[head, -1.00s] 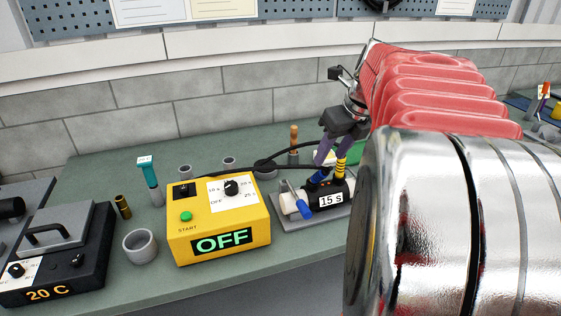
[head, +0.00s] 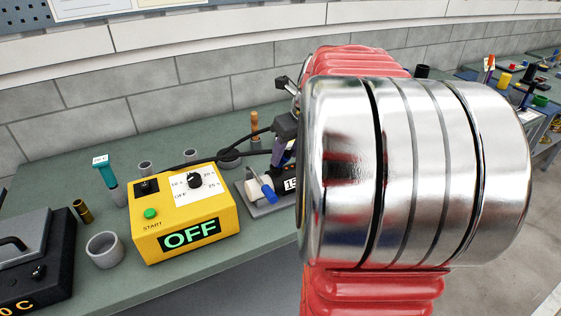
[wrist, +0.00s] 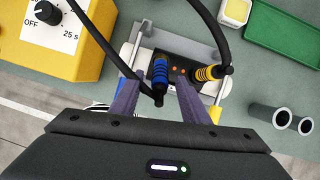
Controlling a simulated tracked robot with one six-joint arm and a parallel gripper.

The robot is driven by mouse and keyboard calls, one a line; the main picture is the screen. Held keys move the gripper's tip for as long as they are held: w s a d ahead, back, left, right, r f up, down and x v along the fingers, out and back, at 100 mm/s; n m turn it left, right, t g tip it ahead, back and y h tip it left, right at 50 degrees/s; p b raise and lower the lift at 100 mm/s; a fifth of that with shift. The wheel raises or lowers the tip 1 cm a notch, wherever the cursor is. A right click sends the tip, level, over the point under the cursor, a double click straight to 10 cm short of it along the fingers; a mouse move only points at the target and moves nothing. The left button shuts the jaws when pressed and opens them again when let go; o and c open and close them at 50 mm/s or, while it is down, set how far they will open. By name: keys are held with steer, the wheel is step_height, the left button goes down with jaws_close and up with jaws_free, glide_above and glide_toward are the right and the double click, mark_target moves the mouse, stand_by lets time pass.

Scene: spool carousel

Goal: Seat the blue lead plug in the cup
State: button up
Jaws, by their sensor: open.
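The blue lead plug (wrist: 160,72) stands at the black timer block, its black cable end towards the wrist camera. It appears to be in the block's cup, but the plug hides its lower end, so I cannot tell how deep it sits. My gripper (wrist: 157,88) is open, with one purple finger on each side of the plug and visible gaps. In the head view my arm covers most of the gripper and plug. The yellow-banded plug (wrist: 210,73) stands to the right on the block, with two orange dots (wrist: 179,70) between the plugs.
Black cables loop close to my fingers. The yellow control box (head: 187,223) reads OFF, left of the block. Grey cups (wrist: 282,118) and a green tray (wrist: 285,32) lie right in the wrist view. A larger grey cup (head: 104,250) stands left of the box.

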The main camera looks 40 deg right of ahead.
steer(key=shift+x, duration=0.85)
steer(key=shift+c, duration=0.4)
jaws_close()
